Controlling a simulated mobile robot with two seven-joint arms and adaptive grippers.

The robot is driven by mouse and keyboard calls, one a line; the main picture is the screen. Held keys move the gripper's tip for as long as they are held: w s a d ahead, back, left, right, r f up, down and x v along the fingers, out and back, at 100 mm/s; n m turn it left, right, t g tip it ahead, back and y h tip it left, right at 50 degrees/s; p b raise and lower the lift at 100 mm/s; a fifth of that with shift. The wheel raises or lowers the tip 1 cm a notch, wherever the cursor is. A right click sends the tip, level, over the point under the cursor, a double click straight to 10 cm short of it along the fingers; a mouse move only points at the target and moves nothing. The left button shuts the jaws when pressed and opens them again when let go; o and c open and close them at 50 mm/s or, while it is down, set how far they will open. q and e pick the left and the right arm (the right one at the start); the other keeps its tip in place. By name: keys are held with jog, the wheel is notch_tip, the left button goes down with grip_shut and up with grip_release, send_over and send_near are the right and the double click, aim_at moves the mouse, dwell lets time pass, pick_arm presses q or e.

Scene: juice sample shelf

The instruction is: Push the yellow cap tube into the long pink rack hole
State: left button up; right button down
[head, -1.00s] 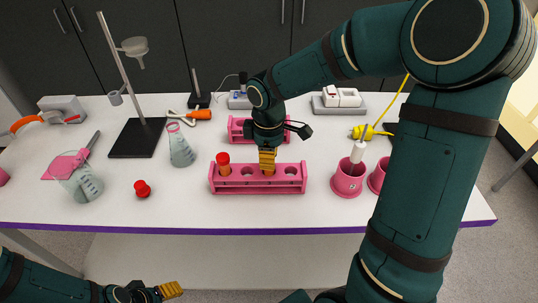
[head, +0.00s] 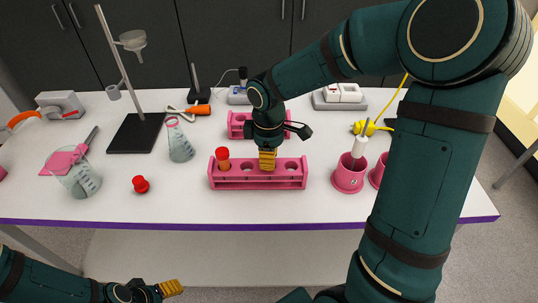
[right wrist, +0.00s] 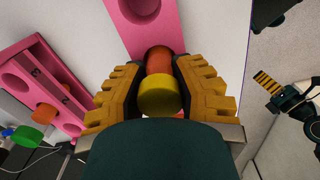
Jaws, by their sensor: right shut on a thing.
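The long pink rack (head: 230,184) stands at the front middle of the table. A red-capped tube (head: 222,158) stands in its leftmost hole. My right gripper (head: 267,162) is over the rack, right of its middle, pointing down. In the right wrist view its fingers are shut on the yellow cap tube (right wrist: 160,97), one on each side. An orange part beyond the cap looks like the tube's body. Its lower end is hidden, so I cannot tell how deep it sits. My left gripper (head: 171,288) is low at the front left, away from the table; its opening is unclear.
A second pink rack (head: 236,122) is behind, with green and orange caps in the right wrist view. A red cap (head: 140,184) and a flask (head: 180,140) are to the left. A pink cup (head: 349,177) holding a white-handled tool stands to the right.

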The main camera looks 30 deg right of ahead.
jog(key=shift+f, duration=0.1)
jog(key=c, duration=0.7)
grip_release()
jog(key=shift+c, duration=0.2)
